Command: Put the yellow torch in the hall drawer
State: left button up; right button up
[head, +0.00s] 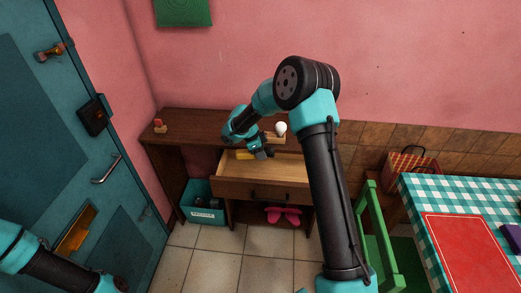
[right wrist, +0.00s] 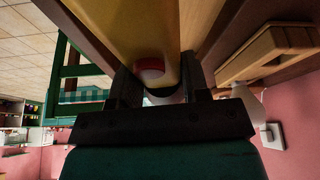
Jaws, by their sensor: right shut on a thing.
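The yellow torch (head: 244,155) is in my right gripper (head: 266,152), over the back left part of the open hall drawer (head: 285,168). In the right wrist view the torch (right wrist: 130,25) runs up from between the two dark fingers (right wrist: 160,88), with a red round part near them. The fingers are shut on it. The drawer is pulled out from the dark wooden hall table (head: 185,124); its visible floor is bare. I cannot tell whether the torch touches the drawer floor. Of my left arm only links show at the lower left; its gripper is out of view.
A white round thing (head: 281,128) and a light wooden piece (head: 274,139) are on the tabletop behind the drawer. A small red-topped thing (head: 159,126) stands at the left. Below are a teal bin (head: 204,215) and pink footwear (head: 283,214). A green chair (head: 380,240) stands right.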

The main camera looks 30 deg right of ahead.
aim_at(245, 151)
notch_tip(245, 151, down, 6)
jog(key=shift+f, duration=0.15)
dwell(0.5)
jog(key=shift+f, duration=0.25)
jog(key=shift+f, duration=4.2)
jog(key=shift+f, duration=0.1)
jog(key=o, duration=1.1)
jog(key=shift+o, duration=0.2)
jog(key=v, duration=1.7)
jog(key=shift+r, duration=0.2)
